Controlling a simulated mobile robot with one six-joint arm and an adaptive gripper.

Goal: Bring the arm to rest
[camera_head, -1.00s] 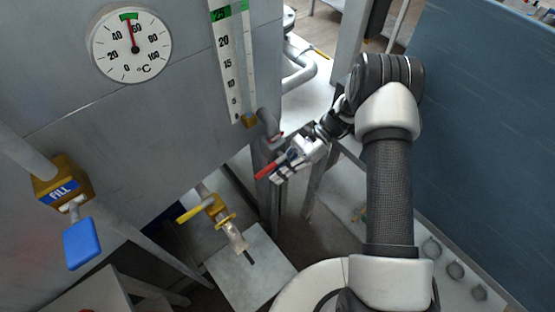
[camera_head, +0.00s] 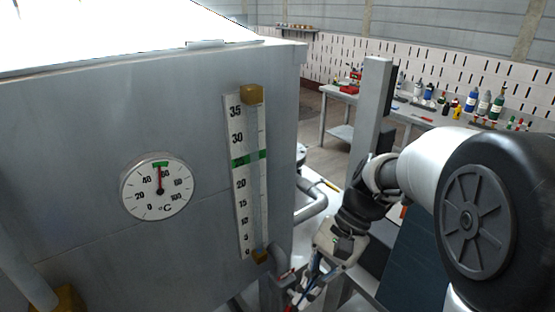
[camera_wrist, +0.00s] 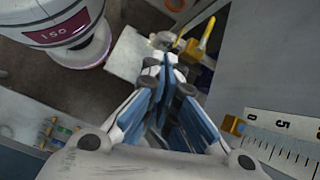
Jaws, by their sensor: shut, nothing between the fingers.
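My gripper (camera_head: 312,284) is low in the middle of the head view, in front of the right edge of the grey tank (camera_head: 90,120). In the wrist view my gripper (camera_wrist: 168,66) is shut, its blue and white fingers together with nothing between them. Beyond the fingertips in that view are a brass valve with a yellow handle (camera_wrist: 205,35) and a pale platform (camera_wrist: 128,55) below. The arm is bent, with a large dark joint close to the camera at the right of the head view.
The tank carries a round temperature dial (camera_head: 157,187) and a level scale (camera_head: 240,175). A grey post (camera_head: 372,105) stands close behind my arm. A workbench (camera_head: 340,93) with bottles and tools is at the back right. Some open floor shows between tank and bench.

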